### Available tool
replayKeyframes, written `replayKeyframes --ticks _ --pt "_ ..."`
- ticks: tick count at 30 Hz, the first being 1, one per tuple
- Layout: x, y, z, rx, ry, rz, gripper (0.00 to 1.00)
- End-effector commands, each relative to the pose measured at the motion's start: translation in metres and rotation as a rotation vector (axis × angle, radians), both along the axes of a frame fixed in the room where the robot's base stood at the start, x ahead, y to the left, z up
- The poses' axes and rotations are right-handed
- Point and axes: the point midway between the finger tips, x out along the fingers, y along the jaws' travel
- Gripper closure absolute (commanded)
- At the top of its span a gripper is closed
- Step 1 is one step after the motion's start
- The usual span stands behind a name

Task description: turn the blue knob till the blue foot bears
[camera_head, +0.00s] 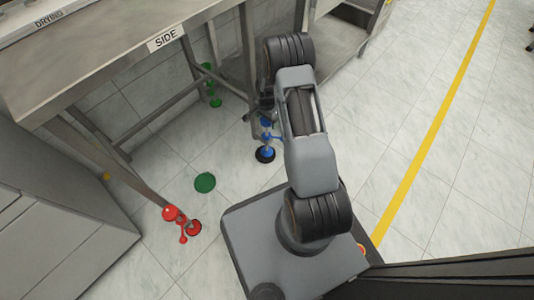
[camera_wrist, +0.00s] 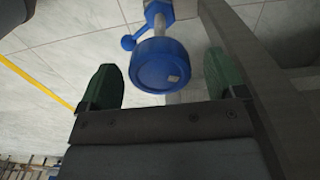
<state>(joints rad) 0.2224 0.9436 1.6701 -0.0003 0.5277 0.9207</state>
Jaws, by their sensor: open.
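The blue knob (camera_wrist: 160,66) shows in the wrist view as a round blue cap with a small pale square mark on its face. It lies between the two green fingers of my gripper (camera_wrist: 160,80), with gaps on both sides. My gripper is open. A blue hex part and a small blue ball on a lever (camera_wrist: 128,42) sit just beyond the knob. In the head view the blue foot (camera_head: 265,153) stands at the floor by a table leg, with a dark base. Whether it bears on the floor cannot be told. My arm hides part of the blue assembly there.
A steel table (camera_head: 120,70) labelled SIDE stands at the left. Its other legs have a red foot (camera_head: 190,226) and a green foot (camera_head: 214,101). A green disc (camera_head: 205,183) lies on the floor. A table leg (camera_wrist: 245,60) is close beside my right finger.

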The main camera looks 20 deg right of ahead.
Motion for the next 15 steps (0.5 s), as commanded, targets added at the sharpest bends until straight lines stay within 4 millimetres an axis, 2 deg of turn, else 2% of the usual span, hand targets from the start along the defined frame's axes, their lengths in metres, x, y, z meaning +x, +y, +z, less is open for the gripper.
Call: replayKeyframes --ticks 1,4,15 --pt "0.0001 -0.0001 -0.0085 0.000 0.000 0.000 0.11" --pt "0.0002 0.0000 -0.0133 0.000 0.000 0.000 0.11" --pt "0.0001 0.0000 -0.0142 0.000 0.000 0.000 0.11"
